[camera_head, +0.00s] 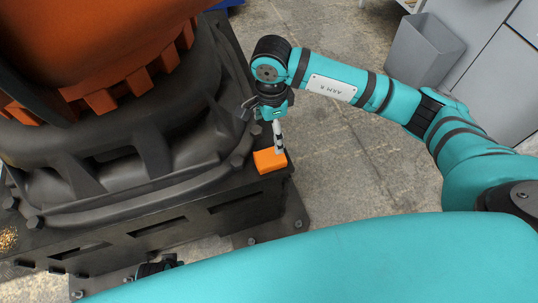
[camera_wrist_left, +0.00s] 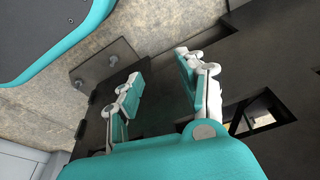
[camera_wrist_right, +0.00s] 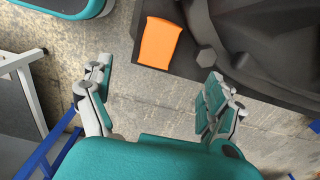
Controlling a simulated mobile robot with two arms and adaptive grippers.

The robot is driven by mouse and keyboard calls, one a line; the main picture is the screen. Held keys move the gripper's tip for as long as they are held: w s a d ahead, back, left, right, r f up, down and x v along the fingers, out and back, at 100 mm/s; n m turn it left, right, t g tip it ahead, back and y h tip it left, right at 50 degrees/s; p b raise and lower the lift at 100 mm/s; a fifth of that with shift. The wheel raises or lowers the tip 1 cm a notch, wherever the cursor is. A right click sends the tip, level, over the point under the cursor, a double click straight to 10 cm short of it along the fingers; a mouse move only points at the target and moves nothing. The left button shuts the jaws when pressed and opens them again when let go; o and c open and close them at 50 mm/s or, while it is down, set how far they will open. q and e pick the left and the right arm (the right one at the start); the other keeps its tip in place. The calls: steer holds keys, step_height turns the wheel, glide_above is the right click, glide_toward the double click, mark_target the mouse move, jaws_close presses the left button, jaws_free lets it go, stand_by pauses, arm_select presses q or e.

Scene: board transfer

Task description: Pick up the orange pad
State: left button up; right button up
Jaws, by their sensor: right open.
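The orange pad (camera_head: 270,161) is a small flat block on the corner of a dark machine base (camera_head: 215,205). My right gripper (camera_head: 280,148) is just above the pad's right side in the head view. In the right wrist view the orange pad (camera_wrist_right: 160,43) lies beyond the fingertips, near the top. My right gripper (camera_wrist_right: 158,78) is open, its fingers wide apart with nothing between them. My left gripper (camera_wrist_left: 160,66) is open and empty over the dark base in the left wrist view.
A large orange and black machine (camera_head: 120,120) rises directly left of the pad, with bolts along its rim. A grey bin (camera_head: 420,50) stands at the upper right beside grey cabinets. The stone floor (camera_head: 335,160) right of the base is clear. Blue rails (camera_wrist_right: 50,150) show in the right wrist view.

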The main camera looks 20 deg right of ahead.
glide_above(270, 156)
step_height(270, 156, down, 7)
steer(key=shift+w+d+r+b, duration=0.1)
steer(key=shift+w+b, duration=0.05)
steer(key=shift+b, duration=0.2)
steer(key=shift+s+f+b, duration=0.2)
steer(key=shift+f+b, duration=0.2)
steer(key=shift+f, duration=2.65)
arm_select(q)
steer(key=r, duration=0.2)
steer(key=w+r, duration=0.1)
steer(key=r, duration=0.2)
steer(key=shift+w+r, duration=0.15)
steer(key=shift+r, duration=0.1)
arm_select(e)
steer(key=c, duration=1.2)
